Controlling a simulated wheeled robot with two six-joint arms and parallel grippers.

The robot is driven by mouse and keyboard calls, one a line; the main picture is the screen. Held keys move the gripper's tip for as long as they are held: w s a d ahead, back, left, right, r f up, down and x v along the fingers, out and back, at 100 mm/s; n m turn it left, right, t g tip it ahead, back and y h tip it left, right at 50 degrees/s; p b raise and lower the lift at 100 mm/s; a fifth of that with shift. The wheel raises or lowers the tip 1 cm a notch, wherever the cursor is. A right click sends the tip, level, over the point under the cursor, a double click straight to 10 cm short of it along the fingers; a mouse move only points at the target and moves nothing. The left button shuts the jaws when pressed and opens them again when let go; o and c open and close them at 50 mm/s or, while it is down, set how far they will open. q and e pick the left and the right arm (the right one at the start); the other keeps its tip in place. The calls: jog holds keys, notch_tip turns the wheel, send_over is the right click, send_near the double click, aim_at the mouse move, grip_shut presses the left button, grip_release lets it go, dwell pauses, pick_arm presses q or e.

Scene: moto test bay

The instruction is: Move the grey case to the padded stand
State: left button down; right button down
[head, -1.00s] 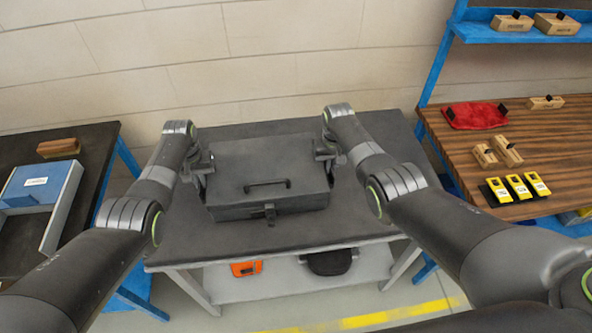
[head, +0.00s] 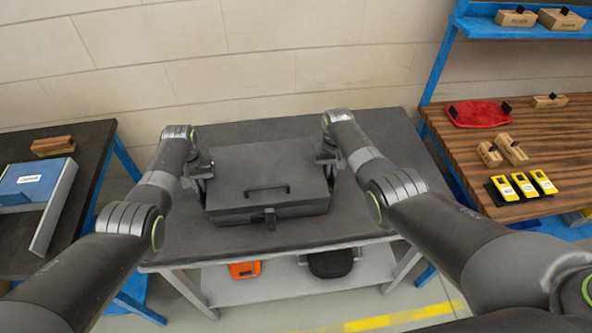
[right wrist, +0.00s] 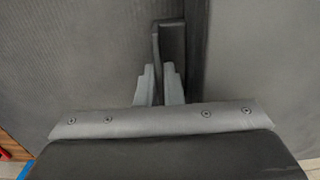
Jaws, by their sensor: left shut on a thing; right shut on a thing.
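The grey case (head: 266,172) is closed and level, with a handle on its lid and a latch at the front. It is over the middle of a dark-topped stand (head: 380,219) with light legs; I cannot tell whether it rests on the top or hangs just above it. My left gripper (head: 203,171) is shut on the case's left side. My right gripper (head: 326,158) is shut on its right side. In the right wrist view, the right gripper's fingers (right wrist: 159,85) close on a dark side handle (right wrist: 171,45) of the case.
An orange item (head: 245,269) and a black item (head: 331,263) lie on the stand's lower shelf. A left bench (head: 95,150) holds a blue-and-grey tray. A wooden bench (head: 560,120) on the right holds a red pouch and yellow devices. A wall (head: 260,55) stands behind.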

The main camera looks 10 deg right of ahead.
pick_arm(q)
jog(key=shift+w+f+b, duration=0.1)
jog(key=shift+f+b, duration=0.2)
jog(key=shift+f, duration=0.1)
pick_arm(e)
jog(key=shift+w+f, duration=0.1)
jog(key=shift+f, duration=0.3)
pick_arm(q)
jog(key=c, duration=2)
grip_release()
jog(key=shift+f, duration=0.1)
pick_arm(e)
jog(key=c, duration=2)
grip_release()
jog(key=shift+f, duration=0.1)
pick_arm(q)
jog(key=o, duration=0.4)
pick_arm(e)
jog(key=o, duration=0.4)
pick_arm(q)
jog(key=shift+o, duration=0.2)
pick_arm(e)
jog(key=shift+o, duration=0.2)
pick_arm(q)
jog(key=shift+r, duration=0.25)
pick_arm(e)
jog(key=shift+r, duration=0.25)
